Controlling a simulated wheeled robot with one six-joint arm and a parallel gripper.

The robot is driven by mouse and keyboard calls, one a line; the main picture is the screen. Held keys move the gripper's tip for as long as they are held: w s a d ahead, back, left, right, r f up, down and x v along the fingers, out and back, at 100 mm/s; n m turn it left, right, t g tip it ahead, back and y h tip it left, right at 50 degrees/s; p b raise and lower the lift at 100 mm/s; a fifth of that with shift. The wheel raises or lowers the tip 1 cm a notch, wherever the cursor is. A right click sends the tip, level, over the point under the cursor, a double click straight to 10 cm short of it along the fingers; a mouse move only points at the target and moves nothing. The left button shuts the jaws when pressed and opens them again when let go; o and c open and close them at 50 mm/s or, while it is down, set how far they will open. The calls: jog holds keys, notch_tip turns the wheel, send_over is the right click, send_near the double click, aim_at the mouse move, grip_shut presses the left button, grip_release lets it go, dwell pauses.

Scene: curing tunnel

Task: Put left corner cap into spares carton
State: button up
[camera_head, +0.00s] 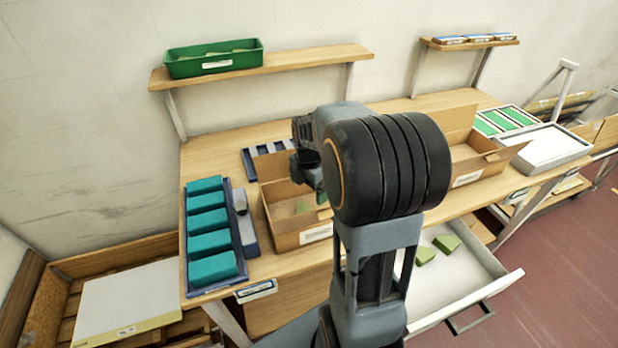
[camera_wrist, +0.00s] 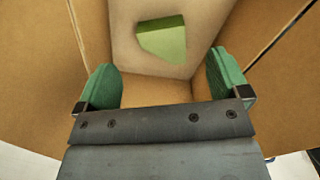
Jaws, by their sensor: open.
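Two light green corner caps lie in the open white drawer, one on the left (camera_head: 424,256) and one on the right (camera_head: 447,243). My gripper (camera_head: 309,178) is over the open cardboard carton (camera_head: 298,239) on the bench, partly hidden by my arm. In the wrist view, my gripper (camera_wrist: 160,64) is open, with green-padded fingers apart and nothing between them. A green cap-like piece (camera_wrist: 163,40) lies on the carton floor just beyond the fingertips. The carton's label is too small to read.
A second open carton (camera_head: 484,164) stands to the right, behind my arm. Teal blocks (camera_head: 209,223) sit in a blue tray at the left. A green bin (camera_head: 213,58) stands on the wall shelf. The open drawer (camera_head: 463,283) juts out below the bench.

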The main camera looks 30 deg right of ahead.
jog(key=shift+r, duration=1.75)
